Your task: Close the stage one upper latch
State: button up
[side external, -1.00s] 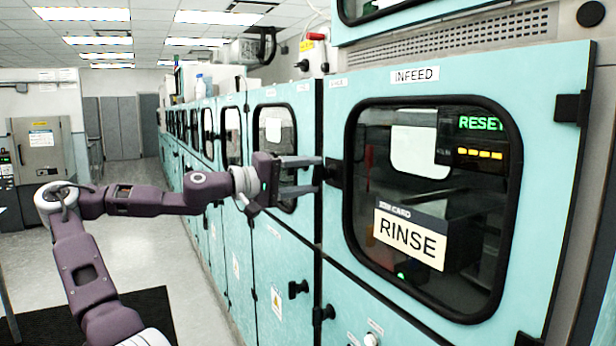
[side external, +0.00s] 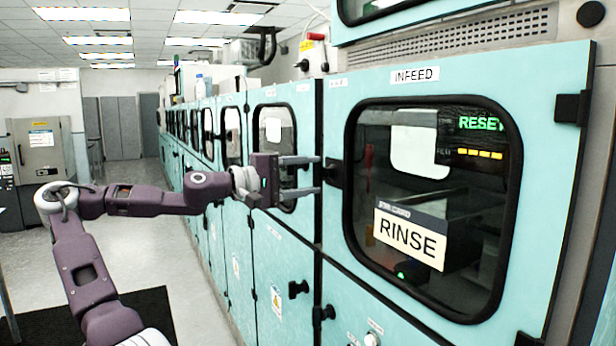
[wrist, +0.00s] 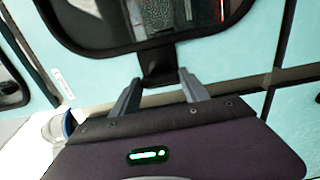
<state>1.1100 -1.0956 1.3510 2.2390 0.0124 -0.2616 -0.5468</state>
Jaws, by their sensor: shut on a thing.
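The black upper latch (side external: 333,172) sits at the left edge of the INFEED door (side external: 455,85), beside the window. My gripper (side external: 319,175) reaches it from the left, with its two fingers one above the other. In the wrist view the dark latch (wrist: 157,62) lies between the fingertips of my gripper (wrist: 160,78), just below the black window frame. My gripper is shut on the latch. The fingers partly hide its near end, so its exact angle is hard to tell.
Teal cabinets (side external: 275,250) run back along the right side. Lower black latches (side external: 298,289) stick out below my gripper. A RINSE card (side external: 410,238) shows in the window. The floor aisle (side external: 165,235) to the left is open.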

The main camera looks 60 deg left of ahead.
jog(key=o, duration=1.4)
jog(key=s, duration=0.7)
